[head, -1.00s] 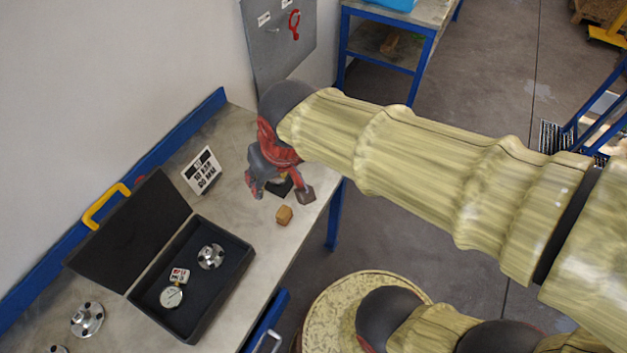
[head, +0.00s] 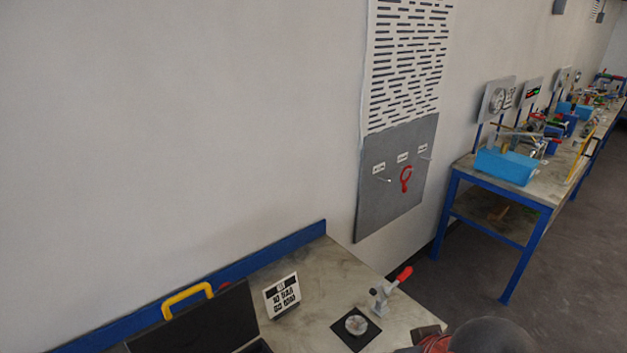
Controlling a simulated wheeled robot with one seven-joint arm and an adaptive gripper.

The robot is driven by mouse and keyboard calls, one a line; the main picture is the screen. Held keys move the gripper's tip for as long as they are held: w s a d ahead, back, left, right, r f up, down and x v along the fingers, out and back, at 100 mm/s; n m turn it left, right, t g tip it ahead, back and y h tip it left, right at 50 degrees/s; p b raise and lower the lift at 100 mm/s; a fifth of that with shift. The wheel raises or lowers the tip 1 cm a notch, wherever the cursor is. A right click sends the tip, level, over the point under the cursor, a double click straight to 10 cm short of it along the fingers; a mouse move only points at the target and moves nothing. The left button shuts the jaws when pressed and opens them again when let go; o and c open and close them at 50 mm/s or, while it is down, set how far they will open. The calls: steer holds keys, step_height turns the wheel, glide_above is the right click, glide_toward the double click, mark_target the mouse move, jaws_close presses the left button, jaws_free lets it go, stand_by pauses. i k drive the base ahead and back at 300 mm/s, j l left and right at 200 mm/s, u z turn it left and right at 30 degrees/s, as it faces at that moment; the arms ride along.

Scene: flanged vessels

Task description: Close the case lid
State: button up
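The black case (head: 262,346) is at the bottom edge of the head view. Its dark lid (head: 215,322) stands open, tilted back, with a yellow handle (head: 187,298) at its upper edge. Most of the case body is cut off below the frame. Only a part of my gripper (head: 430,341) shows at the bottom edge, right of the case and apart from the lid. Its fingers are mostly out of frame, so I cannot tell whether it is open or shut.
A white sign (head: 282,296) stands just right of the lid. A red-handled clamp (head: 386,291) and a round metal piece on a black pad (head: 356,324) are on the bench. A grey board with a red hook (head: 406,179) hangs behind. Another bench (head: 505,195) stands right.

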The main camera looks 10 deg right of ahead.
mark_target(225, 320)
steer(key=u, duration=1.25)
steer(key=i+j+u, duration=0.2)
steer(key=i+j, duration=0.05)
steer(key=i, duration=0.1)
